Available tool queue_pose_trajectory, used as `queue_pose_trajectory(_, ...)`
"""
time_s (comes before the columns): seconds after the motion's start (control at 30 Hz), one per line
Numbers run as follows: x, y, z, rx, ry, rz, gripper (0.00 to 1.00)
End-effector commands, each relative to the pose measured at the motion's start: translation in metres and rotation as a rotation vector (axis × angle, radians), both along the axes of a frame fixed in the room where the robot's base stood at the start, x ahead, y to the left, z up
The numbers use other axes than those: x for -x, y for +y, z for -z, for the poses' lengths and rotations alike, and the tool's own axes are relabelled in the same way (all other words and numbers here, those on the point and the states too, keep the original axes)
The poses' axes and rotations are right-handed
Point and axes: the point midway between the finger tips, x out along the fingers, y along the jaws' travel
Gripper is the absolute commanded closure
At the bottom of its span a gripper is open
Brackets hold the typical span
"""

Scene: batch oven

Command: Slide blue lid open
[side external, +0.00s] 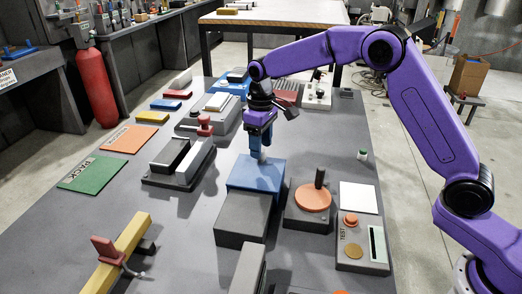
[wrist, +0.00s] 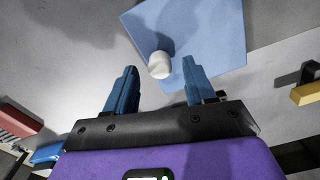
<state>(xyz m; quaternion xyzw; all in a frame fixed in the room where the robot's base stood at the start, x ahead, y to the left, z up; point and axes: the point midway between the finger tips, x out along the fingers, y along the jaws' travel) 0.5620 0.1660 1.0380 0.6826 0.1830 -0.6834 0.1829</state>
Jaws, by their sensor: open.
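The blue lid (side external: 256,174) lies on the grey box (side external: 243,216) in the middle of the table, with the box's grey front part showing beside it. A small white knob stands on the lid; it shows clearly in the wrist view (wrist: 160,66), where the lid (wrist: 205,30) fills the upper right. My gripper (side external: 262,146) is right above the knob, pointing down, with its blue fingers open. In the wrist view the knob appears between and slightly beyond the two fingertips. Whether a finger touches it cannot be told.
An orange dial with a dark upright handle (side external: 319,178) and a button panel (side external: 362,240) stand right of the box. A black and grey block fixture (side external: 180,160) is to the left. A yellow bar with a red handle (side external: 120,252) is front left. Bare table lies between.

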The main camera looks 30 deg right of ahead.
Motion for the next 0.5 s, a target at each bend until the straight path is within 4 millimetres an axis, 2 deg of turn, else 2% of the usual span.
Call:
queue_pose_trajectory(0.2, 0.000, 0.000, 0.022, 0.000, 0.001, 0.000, 0.46)
queue_pose_trajectory(0.5, 0.000, 0.000, 0.026, -0.001, -0.002, 0.000, 0.46)
